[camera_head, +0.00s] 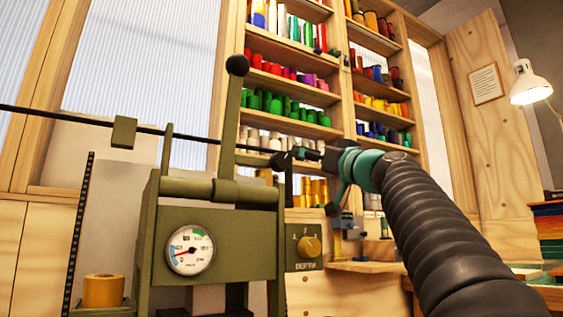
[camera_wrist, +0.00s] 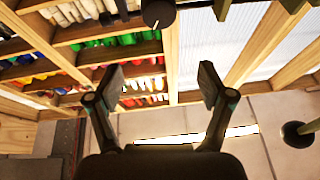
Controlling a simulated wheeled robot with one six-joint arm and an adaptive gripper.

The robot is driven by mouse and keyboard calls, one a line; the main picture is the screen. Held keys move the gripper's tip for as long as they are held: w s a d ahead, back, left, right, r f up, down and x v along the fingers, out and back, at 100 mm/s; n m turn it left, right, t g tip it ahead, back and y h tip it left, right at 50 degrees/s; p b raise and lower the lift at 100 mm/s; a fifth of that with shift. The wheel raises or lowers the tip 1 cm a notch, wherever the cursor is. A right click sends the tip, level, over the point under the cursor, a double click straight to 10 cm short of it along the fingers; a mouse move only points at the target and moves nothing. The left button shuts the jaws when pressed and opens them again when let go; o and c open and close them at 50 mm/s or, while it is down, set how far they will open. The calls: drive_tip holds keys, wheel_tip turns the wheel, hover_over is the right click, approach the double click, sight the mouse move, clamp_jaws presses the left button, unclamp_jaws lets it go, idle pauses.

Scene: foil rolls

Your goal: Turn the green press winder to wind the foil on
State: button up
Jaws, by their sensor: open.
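The olive-green press (camera_head: 219,254) stands at the left centre of the head view, with a round gauge (camera_head: 190,250) and an upright lever (camera_head: 230,120) topped by a black ball. A yellow knob (camera_head: 309,246) is on its small side panel. A gold foil roll (camera_head: 103,291) sits at its lower left. I cannot pick out the winder for certain. My gripper (camera_head: 288,157) is right of the lever, above the side panel. In the wrist view my gripper (camera_wrist: 160,82) is open, with nothing between its fingers. A dark round knob (camera_wrist: 158,13) shows beyond them at the top edge.
Shelves of coloured rolls (camera_head: 290,85) stand behind the press. A dark horizontal bar (camera_head: 60,120) crosses the left side. A black ball (camera_wrist: 298,135) shows at the wrist view's right. A lamp (camera_head: 528,85) is at far right.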

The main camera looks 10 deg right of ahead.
sight(283, 163)
drive_tip(key=w+a+p, duration=0.1)
drive_tip(key=w, duration=0.2)
drive_tip(key=w+a+p, duration=0.2)
drive_tip(key=w, duration=0.2)
drive_tip(key=w+a+r+p, duration=0.1)
drive_tip(key=w+p, duration=0.1)
drive_tip(key=w, duration=0.2)
drive_tip(key=shift+a, duration=0.25)
drive_tip(key=c, duration=1.2)
drive_tip(key=shift+o, duration=0.2)
drive_tip(key=shift+m, duration=0.3)
drive_tip(key=m+h, duration=0.2)
drive_tip(key=m, duration=0.1)
drive_tip(key=shift+r+t, duration=0.1)
drive_tip(key=shift+t, duration=0.2)
drive_tip(key=shift+m+h+p, duration=0.45)
drive_tip(key=shift+m+h, duration=0.25)
drive_tip(key=shift+m, duration=0.9)
